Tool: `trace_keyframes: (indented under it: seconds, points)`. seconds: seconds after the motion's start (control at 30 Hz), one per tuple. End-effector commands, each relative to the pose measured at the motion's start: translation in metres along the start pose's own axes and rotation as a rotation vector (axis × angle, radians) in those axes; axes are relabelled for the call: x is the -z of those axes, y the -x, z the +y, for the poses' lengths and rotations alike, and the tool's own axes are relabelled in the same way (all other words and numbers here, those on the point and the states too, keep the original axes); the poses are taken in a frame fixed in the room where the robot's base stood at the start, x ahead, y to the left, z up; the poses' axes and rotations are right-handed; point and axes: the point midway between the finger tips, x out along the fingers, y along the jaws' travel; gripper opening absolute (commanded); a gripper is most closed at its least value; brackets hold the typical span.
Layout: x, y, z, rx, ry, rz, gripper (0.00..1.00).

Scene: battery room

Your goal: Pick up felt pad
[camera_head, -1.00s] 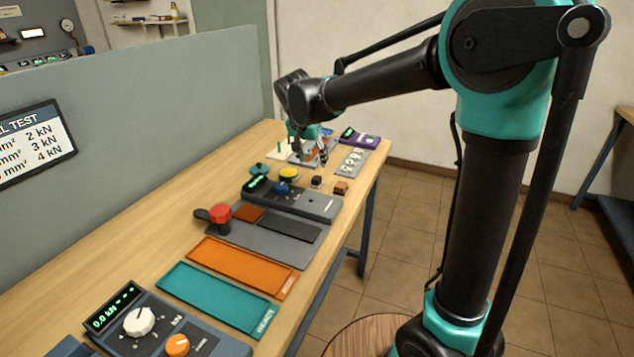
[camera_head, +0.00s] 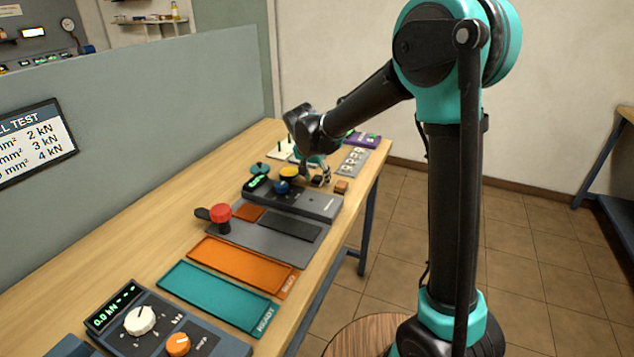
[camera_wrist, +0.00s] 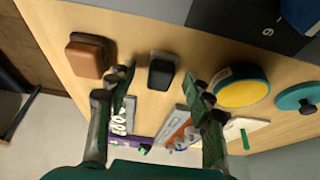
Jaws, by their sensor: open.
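A small dark block with a grey end, which looks like the felt pad (camera_wrist: 162,72), lies on the wooden table. In the wrist view it sits between my two fingertips, just beyond them. My gripper (camera_wrist: 160,90) is open and empty, with one finger on each side of the block in the picture. I cannot tell how high the fingers are above it. In the head view my gripper (camera_head: 320,178) is low over the far part of the table and partly hides the block.
A brown block (camera_wrist: 88,56) lies left of the dark one, and it also shows in the head view (camera_head: 341,187). A yellow-topped round piece (camera_wrist: 243,92) and a teal disc (camera_wrist: 299,97) lie to the right. A grey device (camera_head: 310,203) with a blue knob stands nearer.

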Motion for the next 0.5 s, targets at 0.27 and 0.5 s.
trace_keyframes:
  seconds: [0.27, 0.5]
  points:
    - [-0.0001, 0.0004, -0.0001, 0.000, 0.000, 0.000, 0.31]
    - [-0.0001, 0.0005, -0.0002, 0.000, 0.001, 0.000, 0.09]
